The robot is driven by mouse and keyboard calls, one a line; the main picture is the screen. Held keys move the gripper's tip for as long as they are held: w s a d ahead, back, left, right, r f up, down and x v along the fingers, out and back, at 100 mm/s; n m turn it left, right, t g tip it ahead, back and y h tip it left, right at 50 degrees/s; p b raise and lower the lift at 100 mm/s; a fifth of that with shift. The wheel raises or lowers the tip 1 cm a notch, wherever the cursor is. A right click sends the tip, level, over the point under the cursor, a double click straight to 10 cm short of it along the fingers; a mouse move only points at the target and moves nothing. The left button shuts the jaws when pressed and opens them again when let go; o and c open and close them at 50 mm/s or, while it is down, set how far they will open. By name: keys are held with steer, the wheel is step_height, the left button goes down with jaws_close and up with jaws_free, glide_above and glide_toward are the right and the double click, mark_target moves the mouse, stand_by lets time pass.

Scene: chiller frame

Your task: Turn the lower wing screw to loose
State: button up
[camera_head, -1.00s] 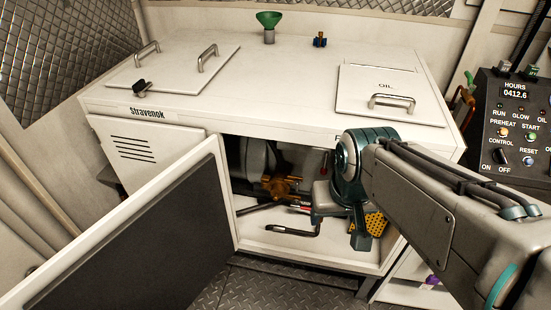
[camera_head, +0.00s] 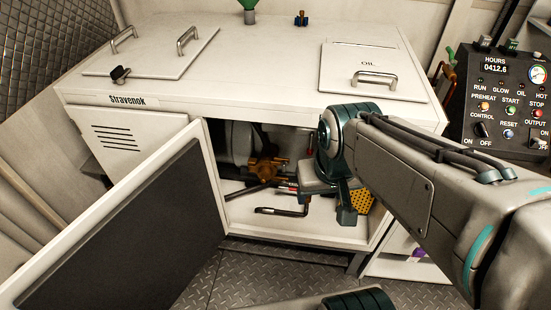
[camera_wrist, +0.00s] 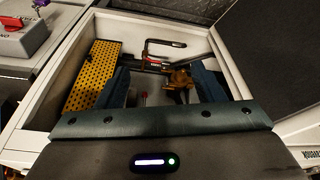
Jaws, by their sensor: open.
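A brass-orange fitting with projecting arms (camera_head: 267,167) sits inside the open cabinet, in front of a grey rounded body. It also shows in the wrist view (camera_wrist: 180,80), just inside the right finger. I cannot tell which part of it, if any, is the lower wing screw; the area is dark and small. My gripper (camera_head: 328,194) is at the cabinet opening, to the right of the fitting in the head view. In the wrist view its two blue-grey fingers (camera_wrist: 160,76) are spread apart with nothing held between them.
The cabinet door (camera_head: 125,235) stands open at the left. A yellow perforated plate (camera_head: 361,202) is at the right inside. The control panel (camera_head: 507,110) stands to the right.

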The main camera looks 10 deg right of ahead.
steer(key=w+a+f+m+t+y+b, duration=0.1)
steer(key=w+a+f+b, duration=0.1)
steer(key=w+f+b, duration=0.35)
steer(key=w+a+f+t+y+b, duration=0.1)
steer(key=w+a+f+b, duration=0.15)
steer(key=f, duration=0.55)
steer(key=m+t+h+b, duration=0.2)
steer(key=t+h+b, duration=0.8)
steer(key=b, duration=1.7)
glide_toward(283, 188)
steer(key=w+d+b, duration=0.1)
steer(key=w, duration=0.1)
steer(key=w+d+t+y+b, duration=0.1)
steer(key=w, duration=0.2)
steer(key=w+d+f+t+y+b, duration=0.1)
steer(key=w+d, duration=0.1)
steer(key=shift+w+d+b, duration=0.1)
steer(key=shift+w+b, duration=0.15)
steer(key=shift+b, duration=0.05)
steer(key=shift+c, duration=0.3)
steer(key=c, duration=0.9)
